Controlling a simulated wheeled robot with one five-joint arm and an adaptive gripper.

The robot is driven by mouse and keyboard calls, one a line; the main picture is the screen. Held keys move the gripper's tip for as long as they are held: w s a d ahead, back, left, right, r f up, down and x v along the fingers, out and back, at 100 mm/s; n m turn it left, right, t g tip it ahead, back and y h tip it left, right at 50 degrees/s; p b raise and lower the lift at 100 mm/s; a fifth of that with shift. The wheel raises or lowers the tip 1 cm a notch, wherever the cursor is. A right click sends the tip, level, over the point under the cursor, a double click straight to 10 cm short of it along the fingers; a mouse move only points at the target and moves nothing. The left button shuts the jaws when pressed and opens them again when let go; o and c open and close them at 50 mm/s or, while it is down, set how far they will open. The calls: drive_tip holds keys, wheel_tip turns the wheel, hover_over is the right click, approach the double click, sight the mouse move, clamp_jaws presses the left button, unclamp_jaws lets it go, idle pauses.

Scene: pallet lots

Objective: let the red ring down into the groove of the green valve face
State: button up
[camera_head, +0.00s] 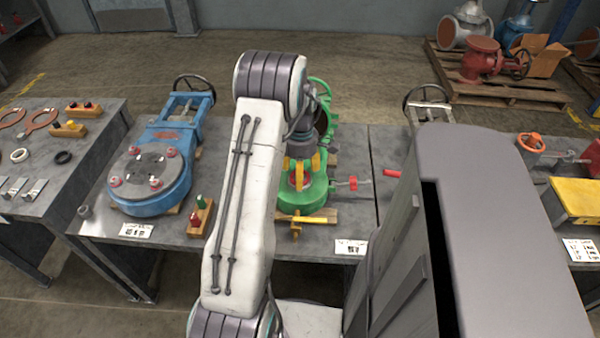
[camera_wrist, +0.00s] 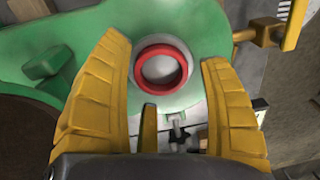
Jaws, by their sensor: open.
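The green valve (camera_head: 318,192) lies on the grey workbench, partly hidden by my arm. Its green face (camera_wrist: 195,22) fills the upper part of the wrist view. The red ring (camera_wrist: 183,66) lies flat around the pale round bore (camera_wrist: 158,68) of that face. I cannot tell whether it sits fully down in the groove. My gripper (camera_wrist: 165,52) is open, with one yellow finger on each side of the ring and visible gaps between. In the head view, my gripper (camera_head: 300,168) is low over the valve face.
A blue valve (camera_head: 150,205) stands left on the bench, with a small wooden block of red and green pegs (camera_head: 200,216) beside it. A yellow bar (camera_head: 308,217) lies at the green valve's front. A red-handled part (camera_head: 348,183) sticks out to its right.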

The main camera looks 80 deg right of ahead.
wheel_tip(320, 180, up, 12)
drive_tip(key=shift+d+f, duration=0.15)
drive_tip(key=shift+d, duration=0.1)
idle(0.3)
idle(0.7)
